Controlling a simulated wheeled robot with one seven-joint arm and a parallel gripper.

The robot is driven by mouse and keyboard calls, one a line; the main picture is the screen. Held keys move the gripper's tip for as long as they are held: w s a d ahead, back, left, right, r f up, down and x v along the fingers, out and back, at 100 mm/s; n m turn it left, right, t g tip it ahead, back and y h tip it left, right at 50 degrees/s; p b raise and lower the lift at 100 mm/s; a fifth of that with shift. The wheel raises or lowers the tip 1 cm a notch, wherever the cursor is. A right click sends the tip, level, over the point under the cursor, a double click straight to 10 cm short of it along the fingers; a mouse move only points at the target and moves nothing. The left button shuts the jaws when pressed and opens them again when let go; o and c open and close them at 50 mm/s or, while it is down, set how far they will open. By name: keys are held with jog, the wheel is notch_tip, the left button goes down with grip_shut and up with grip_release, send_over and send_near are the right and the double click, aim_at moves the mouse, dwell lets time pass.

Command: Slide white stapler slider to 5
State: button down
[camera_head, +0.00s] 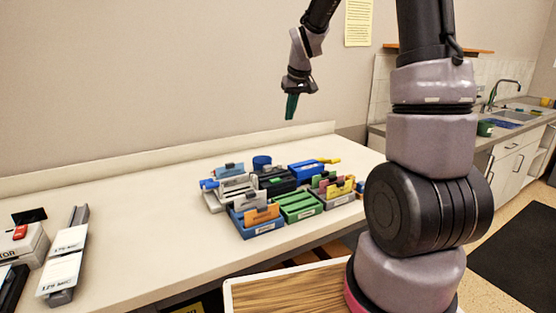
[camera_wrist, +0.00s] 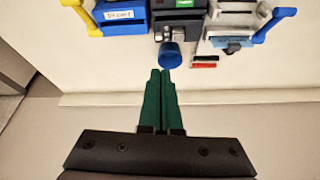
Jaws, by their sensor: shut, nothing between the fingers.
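A white and grey device with a blue lever (camera_head: 236,184) stands at the back left of the cluster on the table. It may be the white stapler, but I cannot tell its slider or any number. In the wrist view a white device with a blue lever (camera_wrist: 236,18) sits at the upper right, partly cut off by the frame edge. My gripper (camera_head: 291,107) is raised above the back of the table near the wall. Its green fingers (camera_wrist: 160,72) are together and empty, their tips just short of a blue cup (camera_wrist: 170,55) in the wrist view.
Blue, green and dark trays (camera_head: 298,204) with cards crowd around the white device. A blue box with a yellow lever (camera_head: 306,170) stands at the back right. The table (camera_head: 150,200) between is clear.

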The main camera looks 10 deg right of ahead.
jog(key=n+g, duration=0.1)
jog(key=n, duration=0.1)
send_over(281, 165)
jog(key=s, duration=0.1)
notch_tip(281, 165, down, 10)
jog(key=x, duration=1.1)
jog(key=shift+s+d, duration=0.1)
jog(key=shift+s, duration=0.05)
jog(key=shift+s+d, duration=0.15)
jog(key=shift+s, duration=0.45)
jog(key=shift+s+d, duration=0.15)
jog(key=shift+s, duration=0.6)
